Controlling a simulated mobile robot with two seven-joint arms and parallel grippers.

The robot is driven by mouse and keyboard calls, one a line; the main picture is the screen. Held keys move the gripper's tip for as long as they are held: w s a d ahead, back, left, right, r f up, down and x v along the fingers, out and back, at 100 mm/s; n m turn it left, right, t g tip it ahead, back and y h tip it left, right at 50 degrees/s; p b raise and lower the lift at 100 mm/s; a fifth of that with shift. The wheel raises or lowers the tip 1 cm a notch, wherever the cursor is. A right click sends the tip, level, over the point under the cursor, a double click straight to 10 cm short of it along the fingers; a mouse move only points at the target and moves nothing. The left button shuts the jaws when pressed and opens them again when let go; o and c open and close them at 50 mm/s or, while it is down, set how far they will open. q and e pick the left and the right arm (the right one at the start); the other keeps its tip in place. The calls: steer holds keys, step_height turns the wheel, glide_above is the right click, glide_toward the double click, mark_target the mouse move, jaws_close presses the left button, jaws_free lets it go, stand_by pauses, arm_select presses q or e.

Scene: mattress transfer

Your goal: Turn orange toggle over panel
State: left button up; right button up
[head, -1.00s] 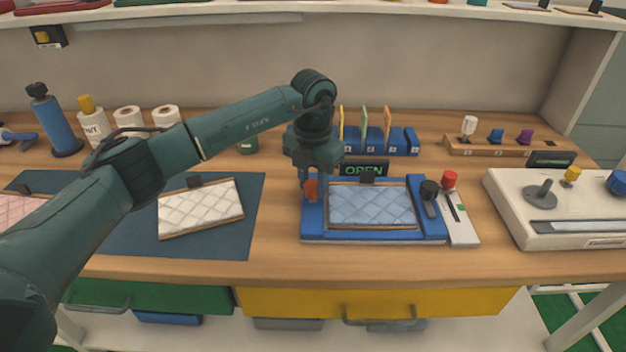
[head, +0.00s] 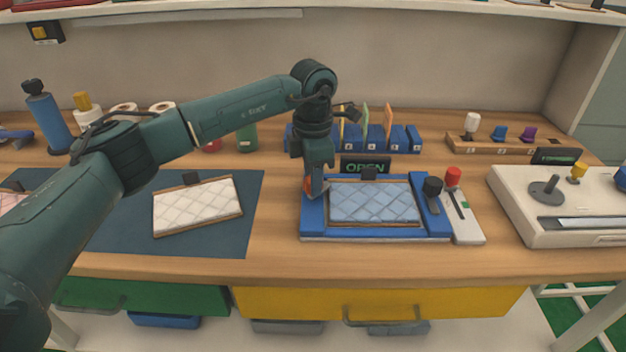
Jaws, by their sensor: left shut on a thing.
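The orange toggle (head: 308,185) is at the left edge of the blue fixture (head: 312,222), mostly hidden by my left gripper. My left gripper (head: 312,188) points down and is shut on the orange toggle. The blue quilted panel (head: 375,203) lies flat in the fixture, to the right of the toggle. A dark tab (head: 369,173) sits at the panel's top edge. My right gripper is not in view.
A display reading OPEN (head: 365,166) stands behind the fixture. A blue rack (head: 400,145) is farther back. A red-knobbed slider (head: 453,177) is right of the fixture, then a white control box (head: 540,190). A white quilted panel (head: 197,205) lies on a dark mat (head: 120,235) at left.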

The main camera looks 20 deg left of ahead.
arm_select(q)
steer(key=m+b, duration=0.1)
steer(key=m, duration=0.4)
steer(key=shift+m, duration=0.3)
steer(key=shift+m+b, duration=0.45)
steer(key=shift+m, duration=1.75)
steer(key=o, duration=1)
steer(key=shift+c, duration=0.2)
steer(key=shift+r, duration=0.1)
step_height(320, 180, up, 13)
